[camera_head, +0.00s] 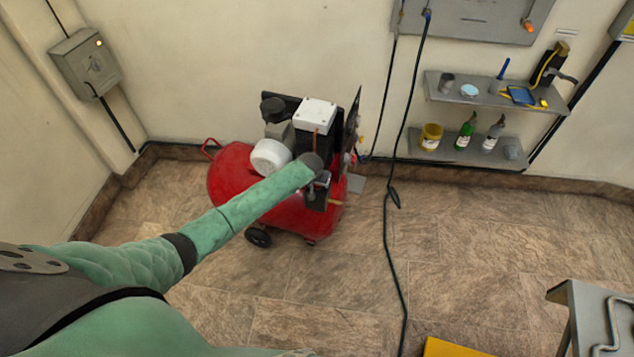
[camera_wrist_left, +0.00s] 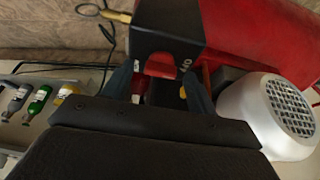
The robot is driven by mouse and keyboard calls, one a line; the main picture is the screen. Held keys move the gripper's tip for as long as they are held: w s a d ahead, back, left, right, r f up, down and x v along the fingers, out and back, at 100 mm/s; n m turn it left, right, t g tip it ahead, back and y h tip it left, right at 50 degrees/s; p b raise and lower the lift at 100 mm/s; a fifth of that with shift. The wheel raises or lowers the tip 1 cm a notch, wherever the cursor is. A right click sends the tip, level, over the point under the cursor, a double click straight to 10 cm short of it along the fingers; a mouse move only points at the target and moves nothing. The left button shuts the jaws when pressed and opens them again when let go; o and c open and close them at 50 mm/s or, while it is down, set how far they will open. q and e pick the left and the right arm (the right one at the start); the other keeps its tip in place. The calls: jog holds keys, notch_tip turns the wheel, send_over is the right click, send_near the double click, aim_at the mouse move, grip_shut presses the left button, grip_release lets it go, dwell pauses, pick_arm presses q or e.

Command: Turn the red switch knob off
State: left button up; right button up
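The red air compressor (camera_head: 232,180) stands on the floor against the back wall in the head view. My left arm reaches across it, and my left gripper (camera_head: 320,183) is at the black switch box (camera_head: 318,198) on its right end. In the left wrist view the black switch box (camera_wrist_left: 170,28), with white lettering, is just ahead of my left gripper (camera_wrist_left: 158,88). Its two dark fingers are apart, on either side of the box's lower part. My right gripper is out of view.
Wall shelves (camera_head: 470,92) hold bottles and small items at the right. A dark hose (camera_head: 388,240) hangs and runs along the floor. A grey metal cart (camera_head: 590,310) stands at bottom right. A grey wall switch box (camera_head: 88,62) is at left.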

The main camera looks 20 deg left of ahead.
pick_arm(q)
jog(key=shift+s+r, duration=0.25)
jog(key=shift+r, duration=0.1)
jog(key=b+v, duration=0.2)
jog(key=v, duration=0.5)
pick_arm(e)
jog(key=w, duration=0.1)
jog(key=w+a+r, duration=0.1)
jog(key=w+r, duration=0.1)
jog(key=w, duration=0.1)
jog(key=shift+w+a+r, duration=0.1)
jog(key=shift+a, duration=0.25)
pick_arm(q)
jog(key=shift+f, duration=0.1)
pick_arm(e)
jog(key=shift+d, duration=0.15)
